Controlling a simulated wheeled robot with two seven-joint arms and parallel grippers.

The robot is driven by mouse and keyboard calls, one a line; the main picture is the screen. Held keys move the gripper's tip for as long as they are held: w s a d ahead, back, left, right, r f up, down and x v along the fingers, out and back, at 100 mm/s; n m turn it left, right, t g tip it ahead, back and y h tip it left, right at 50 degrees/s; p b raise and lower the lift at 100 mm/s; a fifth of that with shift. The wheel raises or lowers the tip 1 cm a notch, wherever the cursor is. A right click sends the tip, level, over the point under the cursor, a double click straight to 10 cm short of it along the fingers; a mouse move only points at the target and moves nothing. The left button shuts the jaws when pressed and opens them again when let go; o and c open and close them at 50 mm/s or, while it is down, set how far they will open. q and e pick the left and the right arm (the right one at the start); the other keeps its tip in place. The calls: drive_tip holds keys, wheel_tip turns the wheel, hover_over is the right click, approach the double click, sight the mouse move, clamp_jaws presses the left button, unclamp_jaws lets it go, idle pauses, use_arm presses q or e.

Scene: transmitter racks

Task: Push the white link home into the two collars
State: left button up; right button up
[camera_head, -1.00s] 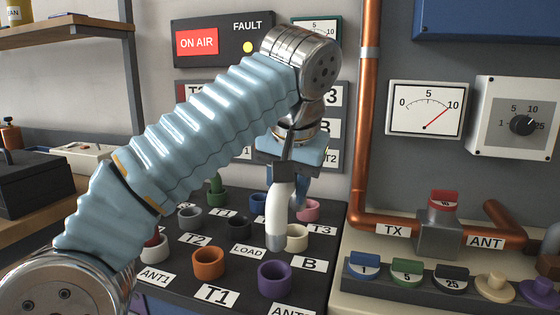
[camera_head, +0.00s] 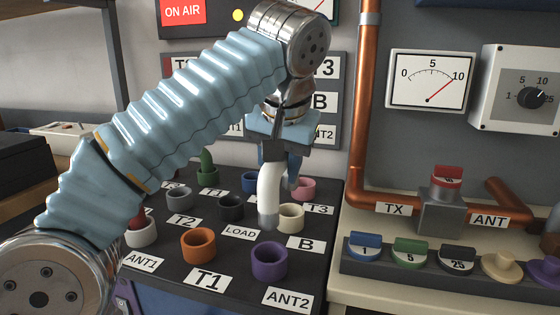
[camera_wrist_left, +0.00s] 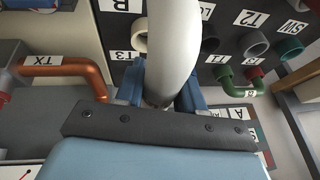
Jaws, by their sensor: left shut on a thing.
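My left gripper (camera_head: 275,150) is shut on the white link (camera_head: 268,188), a bent white tube with a grey lower end. In the left wrist view the link (camera_wrist_left: 174,40) passes between the blue fingers of the gripper (camera_wrist_left: 160,90). The pink collar (camera_head: 304,189) stands behind, near T3. The link's other end is hidden. I cannot tell which two collars match the link. My right gripper is not in view.
Purple (camera_head: 269,261), orange (camera_head: 198,245), black (camera_head: 231,207), grey (camera_head: 180,198) and blue (camera_head: 250,182) collars stand on the dark panel. A green link (camera_head: 207,165) stands at the back. A copper pipe (camera_head: 359,120) rises to the right.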

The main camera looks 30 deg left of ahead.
use_arm(q)
wheel_tip(320, 180, down, 4)
drive_tip(key=shift+r+b, duration=0.1)
drive_tip(key=shift+b, duration=1.1)
drive_tip(key=shift+r+p, duration=0.1)
drive_tip(key=shift+p, duration=0.55)
idle(0.4)
drive_tip(key=shift+f+b, duration=1.8)
drive_tip(key=shift+f, duration=0.6)
drive_tip(key=o, duration=1.3)
drive_tip(key=shift+c, duration=0.2)
